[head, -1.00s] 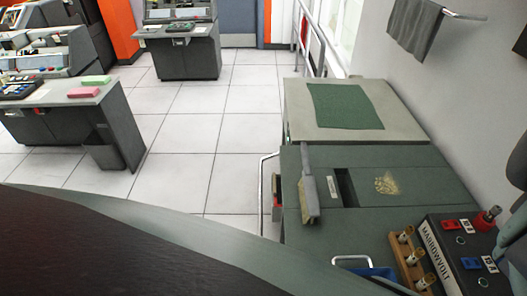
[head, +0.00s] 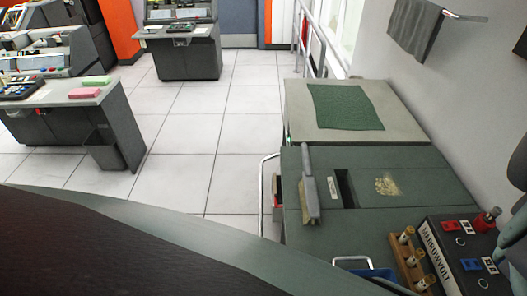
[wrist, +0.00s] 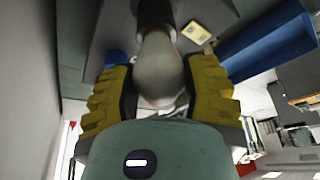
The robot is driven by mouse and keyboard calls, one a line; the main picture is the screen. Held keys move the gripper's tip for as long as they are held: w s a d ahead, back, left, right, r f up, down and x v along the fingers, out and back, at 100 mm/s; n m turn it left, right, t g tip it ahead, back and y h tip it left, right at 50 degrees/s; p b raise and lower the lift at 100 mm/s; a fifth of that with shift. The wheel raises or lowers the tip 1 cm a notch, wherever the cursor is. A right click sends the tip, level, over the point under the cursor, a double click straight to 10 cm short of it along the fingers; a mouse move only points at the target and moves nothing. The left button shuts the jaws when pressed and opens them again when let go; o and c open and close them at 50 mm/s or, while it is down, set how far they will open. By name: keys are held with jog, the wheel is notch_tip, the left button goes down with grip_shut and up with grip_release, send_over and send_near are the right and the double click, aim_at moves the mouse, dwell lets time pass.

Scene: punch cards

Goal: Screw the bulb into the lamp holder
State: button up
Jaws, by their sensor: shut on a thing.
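In the wrist view my gripper (wrist: 162,92) has its two yellow ribbed pads closed on either side of a pale, frosted bulb (wrist: 160,68). The bulb's rounded end is toward the wrist and its narrower end points away. That end meets a dark round part (wrist: 155,12) at the top edge, which may be the lamp holder. I cannot tell how deep the bulb sits in it, because the bulb hides the joint. The head view does not clearly show the gripper, bulb or holder.
In the head view a dark control box (head: 460,255) and a wooden rack (head: 408,262) stand on the green bench (head: 350,222) at lower right. A brush (head: 309,190) lies there.

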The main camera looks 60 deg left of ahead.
jog(key=shift+r+m+t+p, duration=0.15)
jog(key=shift+m+t+p, duration=0.45)
jog(key=shift+m+p, duration=1.15)
jog(key=shift+p, duration=0.6)
jog(key=shift+m, duration=0.25)
jog(key=m+t+p, duration=0.1)
jog(key=m+p, duration=0.1)
jog(key=shift+p, duration=0.4)
jog(key=shift+m+t+h+p, duration=0.3)
jog(key=shift+m+t+p, duration=0.1)
jog(key=shift+m+p, duration=0.55)
